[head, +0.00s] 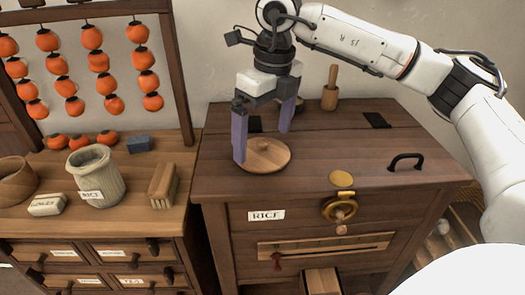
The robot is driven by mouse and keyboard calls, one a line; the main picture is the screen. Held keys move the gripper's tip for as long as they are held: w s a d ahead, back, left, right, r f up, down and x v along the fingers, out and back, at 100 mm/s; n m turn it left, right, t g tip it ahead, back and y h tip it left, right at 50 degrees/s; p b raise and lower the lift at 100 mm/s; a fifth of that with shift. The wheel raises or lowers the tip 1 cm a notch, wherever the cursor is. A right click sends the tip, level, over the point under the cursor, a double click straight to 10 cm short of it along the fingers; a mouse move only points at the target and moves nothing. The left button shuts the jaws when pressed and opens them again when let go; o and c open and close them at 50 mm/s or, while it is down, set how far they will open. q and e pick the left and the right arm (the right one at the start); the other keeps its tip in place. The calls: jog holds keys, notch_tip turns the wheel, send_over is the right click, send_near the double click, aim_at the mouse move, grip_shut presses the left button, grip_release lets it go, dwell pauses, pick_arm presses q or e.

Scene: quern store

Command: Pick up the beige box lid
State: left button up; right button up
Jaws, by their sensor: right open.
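The beige box lid (268,164) is a round, light-wood disc with a small knob. It lies on the flat top of the dark wooden rice box (330,150). My right gripper (262,146) points down over the lid, with its two purple fingers spread apart. One finger is at the lid's left edge and the other is near its far right side, with the knob between them in the picture. I cannot tell whether the fingers touch the lid. My left gripper is not in view.
A wooden pestle (331,88) stands at the back of the box top. A black handle (405,161) and a brass disc (342,179) are right of the lid. The left counter holds a jar (96,177), a brush (163,186) and a bowl (16,180). Orange fruit hang behind.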

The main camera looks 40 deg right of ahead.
aim_at(263, 150)
jog(key=shift+w+f, duration=0.2)
jog(key=shift+f, duration=1.05)
jog(key=c, duration=0.7)
